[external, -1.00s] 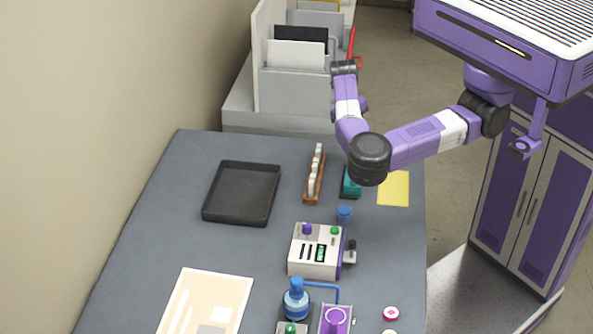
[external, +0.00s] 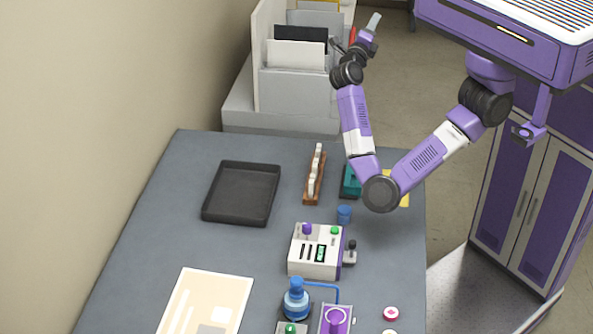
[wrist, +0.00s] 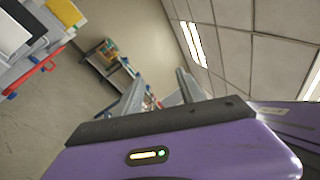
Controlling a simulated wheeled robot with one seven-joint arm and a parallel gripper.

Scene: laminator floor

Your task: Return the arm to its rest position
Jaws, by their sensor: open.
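My gripper (external: 356,32) is raised at the top centre of the external view, in front of and to the right of the grey file rack. Its fingers point up and away from the table. In the wrist view my gripper (wrist: 160,92) shows two grey fingers spread apart, with nothing between them. My arm folds down to an elbow above the right side of the table and rises again to the wrist. The elbow hides part of a yellow sheet (external: 404,198).
The grey table (external: 150,240) holds a black tray (external: 241,193), a wooden rack (external: 314,175), a teal item (external: 350,182), a blue cup (external: 344,214) and a white device (external: 316,251). The file rack (external: 292,92) stands behind. Open floor (external: 420,80) lies to the right.

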